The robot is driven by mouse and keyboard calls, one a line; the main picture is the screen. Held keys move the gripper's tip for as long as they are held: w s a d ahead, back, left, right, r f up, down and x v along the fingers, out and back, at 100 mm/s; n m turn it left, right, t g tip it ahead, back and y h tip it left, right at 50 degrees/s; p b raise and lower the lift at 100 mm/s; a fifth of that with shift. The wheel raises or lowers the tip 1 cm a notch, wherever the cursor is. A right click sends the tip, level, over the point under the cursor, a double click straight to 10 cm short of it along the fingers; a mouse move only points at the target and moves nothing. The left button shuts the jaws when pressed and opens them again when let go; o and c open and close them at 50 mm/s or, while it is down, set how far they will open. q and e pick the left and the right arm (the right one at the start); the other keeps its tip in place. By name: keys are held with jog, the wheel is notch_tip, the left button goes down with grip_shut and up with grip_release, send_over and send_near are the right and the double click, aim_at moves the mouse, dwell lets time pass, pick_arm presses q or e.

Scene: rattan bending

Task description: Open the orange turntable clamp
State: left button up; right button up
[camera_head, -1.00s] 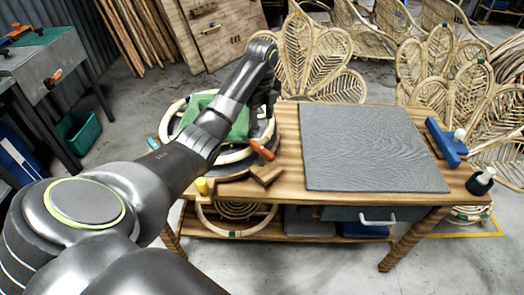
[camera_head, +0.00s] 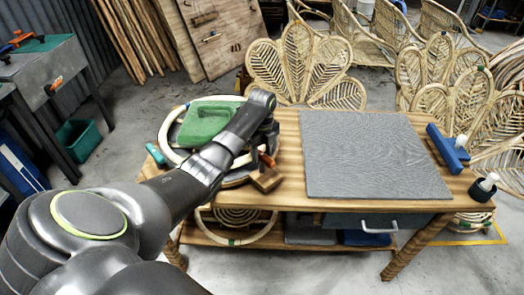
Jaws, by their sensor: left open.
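The turntable (camera_head: 172,158) is a round, pale-ringed fixture on the left of the wooden workbench, with a green piece (camera_head: 205,124) on top. The orange clamp (camera_head: 267,160) shows as a short orange part at the turntable's right front edge, just behind a wooden block (camera_head: 267,180). My left arm reaches across the turntable and hides much of it. My left gripper (camera_head: 269,146) points down at the turntable's right side, close to the orange clamp, and is open. Its fingers are small and dark, and I cannot tell whether they touch the clamp. My right gripper is not in view.
A grey mat (camera_head: 372,155) covers the middle and right of the workbench (camera_head: 290,190). A teal bin (camera_head: 78,138) is on the floor at left.

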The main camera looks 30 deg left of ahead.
pick_arm(q)
jog(key=shift+c, duration=0.3)
jog(key=c, duration=0.9)
jog(key=shift+r+n+p, duration=0.25)
jog(key=shift+n+p, duration=0.95)
jog(key=shift+p, duration=0.3)
jog(key=n+p, duration=0.3)
jog(key=shift+n, duration=0.3)
jog(key=n+p, duration=0.1)
jog(key=n, duration=0.1)
jog(key=shift+n, duration=0.3)
jog(key=n+p, duration=0.2)
jog(key=n, duration=0.1)
jog(key=shift+f+n, duration=0.1)
jog(key=shift+n, duration=0.2)
jog(key=n+p, duration=0.1)
jog(key=n, duration=0.4)
jog(key=shift+f+n+p, duration=0.1)
jog(key=shift+n+p, duration=0.2)
jog(key=shift+p, duration=0.1)
jog(key=shift+w, duration=0.1)
jog(key=o, duration=1)
jog(key=shift+c, duration=0.2)
